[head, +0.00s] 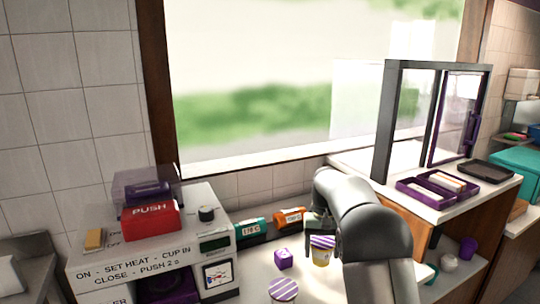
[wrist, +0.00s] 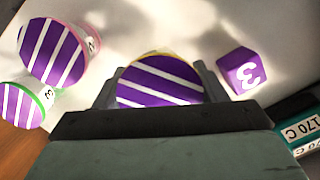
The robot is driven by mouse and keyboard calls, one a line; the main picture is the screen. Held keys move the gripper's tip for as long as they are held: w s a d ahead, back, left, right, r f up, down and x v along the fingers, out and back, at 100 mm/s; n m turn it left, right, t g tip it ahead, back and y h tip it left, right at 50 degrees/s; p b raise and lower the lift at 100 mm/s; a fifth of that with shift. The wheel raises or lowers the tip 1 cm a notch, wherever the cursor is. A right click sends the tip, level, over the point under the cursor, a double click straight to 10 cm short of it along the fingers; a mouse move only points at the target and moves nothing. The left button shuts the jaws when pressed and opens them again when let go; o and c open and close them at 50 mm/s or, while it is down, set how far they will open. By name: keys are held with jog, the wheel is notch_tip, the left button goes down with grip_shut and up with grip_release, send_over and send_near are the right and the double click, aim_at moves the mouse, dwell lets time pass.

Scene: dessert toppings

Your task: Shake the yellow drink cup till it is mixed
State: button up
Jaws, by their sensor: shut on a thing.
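The yellow drink cup (head: 321,256) has a lid with purple and white diagonal stripes. In the head view it sits beside the end of my arm. My gripper (head: 322,241) is shut on it. In the wrist view the striped lid (wrist: 160,82) lies between the two fingers, with a thin yellow rim at its far edge. The cup looks upright or nearly so. I cannot tell whether its base touches the counter. Most of the cup's side is hidden in the wrist view, and so are its contents.
A pink-rimmed cup (wrist: 58,52) and a green-rimmed cup (wrist: 28,102) stand to the left. A purple cube (head: 283,258) marked 3 is near my gripper. Teal (head: 252,230) and orange (head: 289,218) boxes line the wall. A labelled machine (head: 150,248) stands left, a raised shelf (head: 425,205) right.

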aim_at(322, 240)
jog(key=shift+n, duration=0.3)
jog(key=r, duration=0.3)
jog(key=w+r, duration=0.1)
jog(key=r, duration=0.1)
jog(key=shift+r, duration=0.35)
jog(key=f, duration=0.2)
jog(key=s+f, duration=0.1)
jog(key=f, duration=0.3)
jog(key=shift+s+f, duration=0.1)
jog(key=shift+s, duration=0.2)
jog(key=shift+c, duration=1.4)
jog(key=r, duration=0.1)
jog(key=w+r, duration=0.1)
jog(key=r, duration=0.1)
jog(key=w+r, duration=0.1)
jog(key=r, duration=0.1)
jog(key=shift+r, duration=0.1)
jog(key=shift+c, duration=0.2)
jog(key=f, duration=0.1)
jog(key=s+f, duration=0.1)
jog(key=f, duration=0.3)
jog(key=shift+s+f, duration=0.2)
jog(key=shift+s, duration=0.15)
jog(key=shift+c, duration=0.5)
jog(key=shift+w+f, duration=0.2)
jog(key=shift+w, duration=0.5)
jog(key=shift+s+r, duration=0.3)
jog(key=shift+s, duration=0.1)
jog(key=shift+w, duration=0.1)
jog(key=shift+f, duration=0.1)
